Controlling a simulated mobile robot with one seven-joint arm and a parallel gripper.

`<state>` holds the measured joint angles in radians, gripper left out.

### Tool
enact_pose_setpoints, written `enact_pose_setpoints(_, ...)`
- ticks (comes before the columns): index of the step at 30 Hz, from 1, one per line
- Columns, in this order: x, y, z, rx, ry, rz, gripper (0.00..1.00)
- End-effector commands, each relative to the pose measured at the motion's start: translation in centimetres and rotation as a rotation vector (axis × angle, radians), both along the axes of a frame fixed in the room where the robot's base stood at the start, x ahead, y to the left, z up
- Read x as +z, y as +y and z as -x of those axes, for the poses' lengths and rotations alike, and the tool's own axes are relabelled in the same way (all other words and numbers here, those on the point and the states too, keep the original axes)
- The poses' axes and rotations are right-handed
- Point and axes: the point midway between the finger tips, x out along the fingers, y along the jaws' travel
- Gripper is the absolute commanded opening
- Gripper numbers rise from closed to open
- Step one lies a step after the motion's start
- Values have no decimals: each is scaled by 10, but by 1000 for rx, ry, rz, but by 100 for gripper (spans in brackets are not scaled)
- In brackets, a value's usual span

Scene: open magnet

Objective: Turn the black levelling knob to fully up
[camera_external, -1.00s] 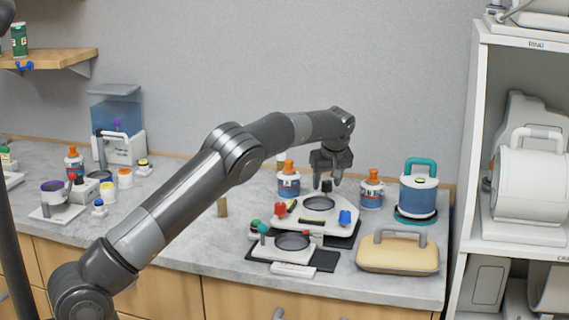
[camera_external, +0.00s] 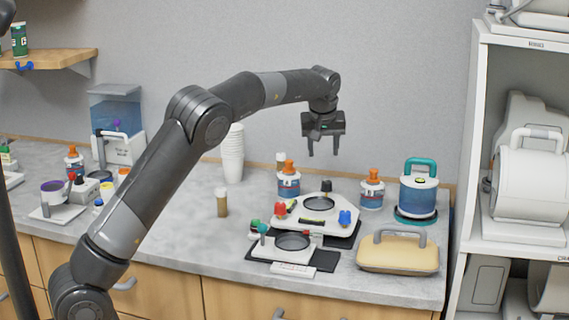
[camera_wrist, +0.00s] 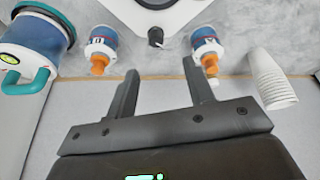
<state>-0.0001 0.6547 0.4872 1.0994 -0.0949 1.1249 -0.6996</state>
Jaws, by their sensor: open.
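The black levelling knob (camera_external: 326,185) stands at the back edge of a white levelling platform (camera_external: 340,224) with a round dark-rimmed centre. In the wrist view the knob (camera_wrist: 155,38) has a pale mark on its side. A red knob (camera_external: 280,209) is at the platform's left, and a blue knob (camera_external: 345,217) at its right. My gripper (camera_external: 323,154) is open and empty above the black knob, fingers pointing down and apart from it. In the wrist view my gripper's fingers (camera_wrist: 160,66) show wide apart, with the knob beyond their tips.
Bottles with orange caps stand behind the platform at left (camera_external: 288,182) and right (camera_external: 371,190). A blue canister with a teal handle (camera_external: 418,190) and a yellow case (camera_external: 398,254) are to the right. White stacked cups (camera_external: 232,155) stand at left. A smaller plate (camera_external: 284,254) lies in front.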

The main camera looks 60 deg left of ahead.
Motion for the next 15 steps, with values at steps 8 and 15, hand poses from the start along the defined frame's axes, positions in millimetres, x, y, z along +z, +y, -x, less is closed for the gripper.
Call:
enact_pose_setpoints(8, 25, -16, 34, -66, -12, 41, 48)
enact_pose_setpoints(15, 43, -31, 63, -131, -22, 69, 48)
